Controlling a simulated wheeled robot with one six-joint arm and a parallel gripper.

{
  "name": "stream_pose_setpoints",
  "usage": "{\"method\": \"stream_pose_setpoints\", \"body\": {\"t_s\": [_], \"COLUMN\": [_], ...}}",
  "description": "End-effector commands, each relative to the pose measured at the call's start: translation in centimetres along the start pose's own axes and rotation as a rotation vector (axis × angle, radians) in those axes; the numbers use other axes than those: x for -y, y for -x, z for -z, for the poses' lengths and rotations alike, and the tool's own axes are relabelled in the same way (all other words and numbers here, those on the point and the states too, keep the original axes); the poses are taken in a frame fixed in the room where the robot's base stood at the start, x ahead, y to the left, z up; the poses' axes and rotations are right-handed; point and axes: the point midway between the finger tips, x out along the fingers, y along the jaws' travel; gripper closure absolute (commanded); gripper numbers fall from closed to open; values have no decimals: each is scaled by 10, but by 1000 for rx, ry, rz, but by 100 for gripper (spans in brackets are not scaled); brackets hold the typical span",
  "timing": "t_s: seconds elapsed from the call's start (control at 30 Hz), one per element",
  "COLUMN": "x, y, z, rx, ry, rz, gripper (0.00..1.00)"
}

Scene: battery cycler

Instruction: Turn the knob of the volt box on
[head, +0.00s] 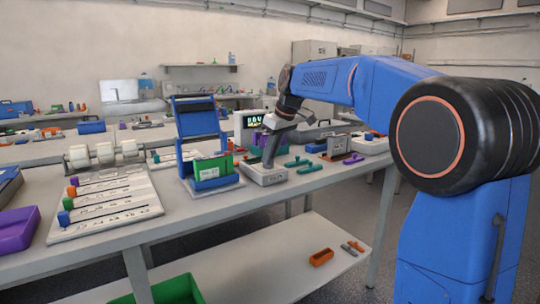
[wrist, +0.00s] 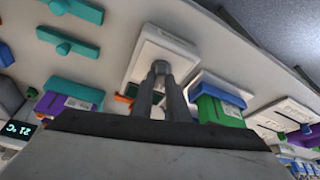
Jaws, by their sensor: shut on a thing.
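The volt box, as I take it, is a low white box (head: 264,177) on the front part of the bench, and it also fills the upper middle of the wrist view (wrist: 142,62). My gripper (head: 268,163) reaches down to its top face. In the wrist view the two dark fingers (wrist: 161,68) are close together over the box, shut on the knob. The knob itself is hidden by the fingers, so its setting cannot be seen.
A blue open-lidded holder (head: 196,124) with a green block (head: 213,167) stands close left of the box. Teal handled pieces (head: 298,163) lie close right. A purple block (wrist: 68,107) and a lit display (head: 253,121) stand behind. The bench's front edge is near.

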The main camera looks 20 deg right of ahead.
Motion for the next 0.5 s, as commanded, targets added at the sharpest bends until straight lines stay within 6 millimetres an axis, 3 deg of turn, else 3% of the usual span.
{"method": "stream_pose_setpoints", "body": {"t_s": [0.5], "x": [4], "y": [0], "z": [1], "rx": [-1], "ry": [-330], "rz": [-138], "gripper": [100]}}
